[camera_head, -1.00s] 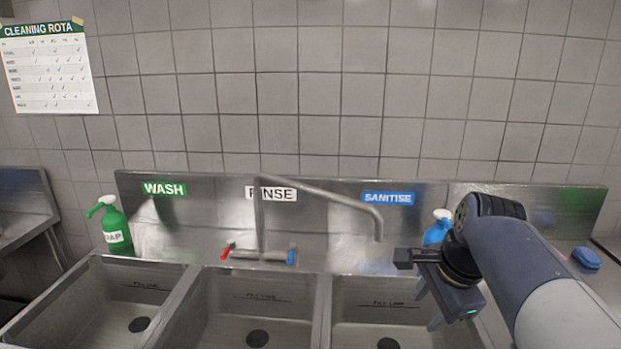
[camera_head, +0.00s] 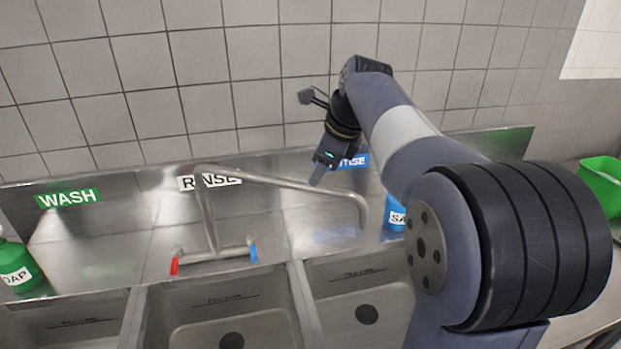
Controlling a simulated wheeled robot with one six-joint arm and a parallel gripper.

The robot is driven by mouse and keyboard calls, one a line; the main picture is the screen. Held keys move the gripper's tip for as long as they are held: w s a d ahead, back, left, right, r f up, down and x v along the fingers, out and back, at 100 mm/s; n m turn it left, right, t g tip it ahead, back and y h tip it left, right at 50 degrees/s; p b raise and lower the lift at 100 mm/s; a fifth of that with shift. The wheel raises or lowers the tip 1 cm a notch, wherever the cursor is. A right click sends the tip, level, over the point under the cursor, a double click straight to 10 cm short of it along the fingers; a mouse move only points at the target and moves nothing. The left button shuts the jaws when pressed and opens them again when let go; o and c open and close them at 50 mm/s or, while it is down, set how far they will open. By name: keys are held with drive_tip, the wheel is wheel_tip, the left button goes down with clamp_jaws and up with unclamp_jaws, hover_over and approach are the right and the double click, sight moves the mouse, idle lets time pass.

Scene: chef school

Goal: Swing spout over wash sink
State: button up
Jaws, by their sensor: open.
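The metal spout (camera_head: 285,184) rises from the mixer tap (camera_head: 213,257) behind the rinse sink and reaches right. Its downturned end hangs on the sanitise side, near the back of the sanitise sink (camera_head: 362,290). The wash sink (camera_head: 62,328) is at the lower left, partly cut off by the picture edge. My gripper (camera_head: 320,174) is open and appears empty, pointing down close to the spout's long arm. One finger shows clearly; the other is mostly hidden. I cannot tell whether it touches the spout.
A green soap bottle (camera_head: 17,268) stands at the far left. A blue sanitiser bottle (camera_head: 394,217) stands right of the spout end, partly behind my arm. The rinse sink (camera_head: 222,315) is in the middle. A green container (camera_head: 603,183) is at the far right. The tiled wall is close behind.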

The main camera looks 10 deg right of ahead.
drive_tip(key=x, duration=0.5)
clamp_jaws()
idle(0.4)
